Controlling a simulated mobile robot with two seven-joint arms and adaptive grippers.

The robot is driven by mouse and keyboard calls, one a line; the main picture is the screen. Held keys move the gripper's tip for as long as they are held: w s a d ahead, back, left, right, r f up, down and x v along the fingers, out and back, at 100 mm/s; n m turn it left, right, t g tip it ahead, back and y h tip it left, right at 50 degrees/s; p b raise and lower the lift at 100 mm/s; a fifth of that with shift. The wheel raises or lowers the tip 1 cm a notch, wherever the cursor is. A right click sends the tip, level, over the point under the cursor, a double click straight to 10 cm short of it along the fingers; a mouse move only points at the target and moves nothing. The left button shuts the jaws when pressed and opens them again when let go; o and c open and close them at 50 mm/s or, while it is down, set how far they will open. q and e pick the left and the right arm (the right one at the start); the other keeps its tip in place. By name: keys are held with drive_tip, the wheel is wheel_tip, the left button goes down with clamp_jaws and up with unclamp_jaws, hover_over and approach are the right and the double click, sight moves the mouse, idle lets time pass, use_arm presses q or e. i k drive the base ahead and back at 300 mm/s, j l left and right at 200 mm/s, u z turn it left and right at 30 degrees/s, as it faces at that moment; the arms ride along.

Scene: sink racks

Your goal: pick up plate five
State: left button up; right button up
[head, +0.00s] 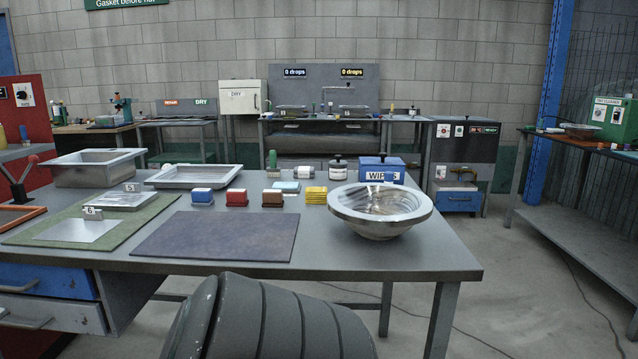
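A metal plate (122,201) lies at the back of the green mat on the left of the table, with a small block marked 5 (130,188) at its back edge. A second, flat metal plate (78,232) lies nearer on the same mat, with a block marked 6 (93,213) at its back edge. Neither of my grippers shows in the head view.
On the table (345,266) are a purple-grey mat (218,237), a wide metal bowl (381,207), metal trays (193,176), coloured blocks and a blue wipes box (381,169). A dark grey ribbed shape at the bottom covers part of the front; I cannot tell what it is.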

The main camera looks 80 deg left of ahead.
sight(132, 198)
drive_tip(key=u, duration=3.55)
drive_tip(key=j+z, duration=0.15)
drive_tip(key=z, duration=0.25)
drive_tip(key=j+z, duration=0.15)
drive_tip(key=z, duration=0.25)
drive_tip(key=j+z, duration=0.15)
drive_tip(key=z, duration=0.25)
drive_tip(key=k+j+z, duration=0.1)
drive_tip(key=j+z, duration=0.15)
drive_tip(key=k+j+z, duration=0.2)
drive_tip(key=j, duration=0.2)
drive_tip(key=k+j+z, duration=0.1)
drive_tip(key=j+z, duration=0.15)
drive_tip(key=j, duration=0.1)
